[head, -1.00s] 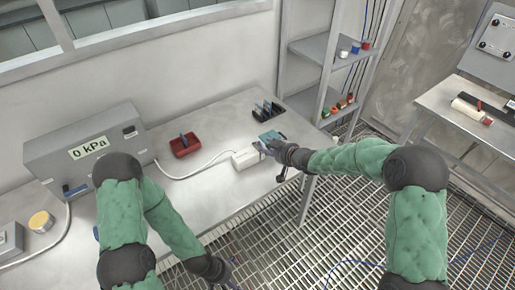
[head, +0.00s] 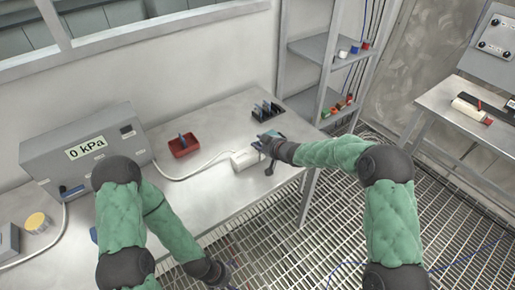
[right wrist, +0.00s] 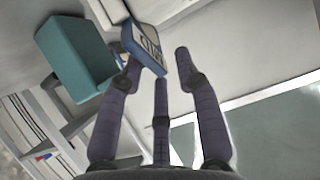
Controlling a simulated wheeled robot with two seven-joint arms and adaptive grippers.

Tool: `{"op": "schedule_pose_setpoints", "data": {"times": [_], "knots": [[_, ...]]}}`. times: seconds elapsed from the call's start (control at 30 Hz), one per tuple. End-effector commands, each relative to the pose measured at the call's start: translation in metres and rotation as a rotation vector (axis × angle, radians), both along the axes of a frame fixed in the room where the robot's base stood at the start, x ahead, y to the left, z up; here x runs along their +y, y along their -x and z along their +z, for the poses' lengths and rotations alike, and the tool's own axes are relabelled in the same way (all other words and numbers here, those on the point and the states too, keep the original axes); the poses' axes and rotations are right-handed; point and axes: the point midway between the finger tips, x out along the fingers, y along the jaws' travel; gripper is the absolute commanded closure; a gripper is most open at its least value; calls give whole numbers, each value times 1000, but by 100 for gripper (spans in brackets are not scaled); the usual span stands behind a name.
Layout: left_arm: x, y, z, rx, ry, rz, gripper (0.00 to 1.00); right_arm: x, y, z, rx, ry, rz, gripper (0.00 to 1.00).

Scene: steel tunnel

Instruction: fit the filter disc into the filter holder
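My right gripper (head: 263,142) is over the right end of the bench, beside a teal block (head: 277,137). In the right wrist view the gripper's fingers (right wrist: 160,72) are spread apart. A blue piece with a pale lettered face (right wrist: 145,48) lies at the left and middle fingertips, with a gap to the right finger. The teal block (right wrist: 75,50) is left of it. I cannot tell which piece is the filter disc or the filter holder. My left gripper (head: 220,274) is low at the front edge, and its fingers are too small to read.
A white block (head: 244,160) with a cable lies left of the right gripper. A red tray (head: 184,149), a rack of dark pieces (head: 268,111), a grey 0 kPa box (head: 84,150) and a yellow-topped cylinder (head: 36,222) stand on the bench. Shelves (head: 330,48) rise at right.

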Motion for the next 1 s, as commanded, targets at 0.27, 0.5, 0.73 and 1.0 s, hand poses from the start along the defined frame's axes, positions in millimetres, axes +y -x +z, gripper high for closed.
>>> {"op": "schedule_pose_setpoints", "data": {"times": [0.27, 0.5, 0.73, 1.0], "knots": [[0, 0, 0, 0, 0, 0, 0, 0, 0, 0, 0, 0, 0, 100], [0, 0, 1, 0, 0, 0, 0, 0, 0, 3, -1, -1, 0, 100], [0, 0, 17, 0, 0, 0, 0, 0, 0, 36, -4, 0, 0, 100], [0, 0, 41, 0, 0, 0, 0, 0, 0, 84, -2, 1, 1, 100]]}}
